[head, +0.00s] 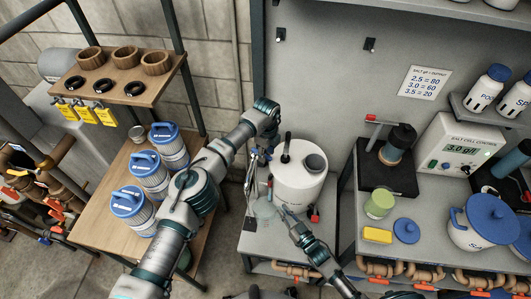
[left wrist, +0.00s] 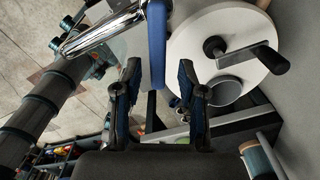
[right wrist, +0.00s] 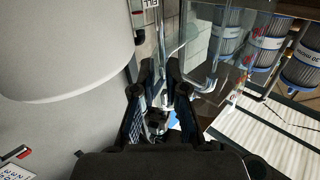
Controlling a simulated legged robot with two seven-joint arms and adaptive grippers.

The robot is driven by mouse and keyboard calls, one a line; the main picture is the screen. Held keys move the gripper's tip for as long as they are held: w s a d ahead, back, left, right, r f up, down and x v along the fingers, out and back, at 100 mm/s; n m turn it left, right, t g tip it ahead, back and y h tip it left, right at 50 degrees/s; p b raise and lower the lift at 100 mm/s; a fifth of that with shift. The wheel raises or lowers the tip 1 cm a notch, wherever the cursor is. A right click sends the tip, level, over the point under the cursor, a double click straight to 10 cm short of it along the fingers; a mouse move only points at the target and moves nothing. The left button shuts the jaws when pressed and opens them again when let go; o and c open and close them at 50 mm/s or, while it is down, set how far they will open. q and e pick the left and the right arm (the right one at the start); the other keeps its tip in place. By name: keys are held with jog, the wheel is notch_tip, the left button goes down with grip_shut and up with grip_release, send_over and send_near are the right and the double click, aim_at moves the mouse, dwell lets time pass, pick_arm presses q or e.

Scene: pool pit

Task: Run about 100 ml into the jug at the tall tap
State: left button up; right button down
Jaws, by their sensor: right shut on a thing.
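The clear jug (head: 264,209) stands below the tall tap (head: 250,172), at the left of the white tank. My right gripper (head: 284,211) is at the jug's right side, shut on it, probably at the handle; the exact grip is hard to see. The right wrist view shows the tap's chrome pipes beyond the fingers (right wrist: 158,92). I cannot tell the water level. My left gripper (head: 260,150) is above, at the top of the tap. In the left wrist view the tap's blue lever (left wrist: 157,45) stands between its open fingers (left wrist: 159,72), with gaps on both sides.
The white tank (head: 298,188) with its black crank and grey opening stands right beside the tap and jug. Blue-lidded filter cartridges (head: 165,133) stand on the wooden shelf at left. The right bench holds a green-lidded cup (head: 379,204), a yellow sponge (head: 377,235) and a blue-lidded pot (head: 485,222).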

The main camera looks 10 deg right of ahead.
aim_at(269, 204)
jog(key=shift+d, duration=0.15)
pick_arm(q)
notch_tip(269, 204, up, 12)
jog(key=shift+w+d, duration=0.2)
jog(key=shift+d, duration=0.15)
jog(key=shift+f, duration=0.1)
pick_arm(e)
jog(key=shift+w+a, duration=0.3)
jog(key=shift+a, duration=0.15)
jog(key=w+a, duration=0.4)
jog(key=a, duration=0.1)
jog(key=shift+w+a, duration=0.3)
jog(key=shift+a, duration=0.05)
pick_arm(q)
jog(key=shift+a, duration=0.2)
jog(key=shift+d, duration=0.15)
pick_arm(e)
jog(key=shift+d, duration=0.15)
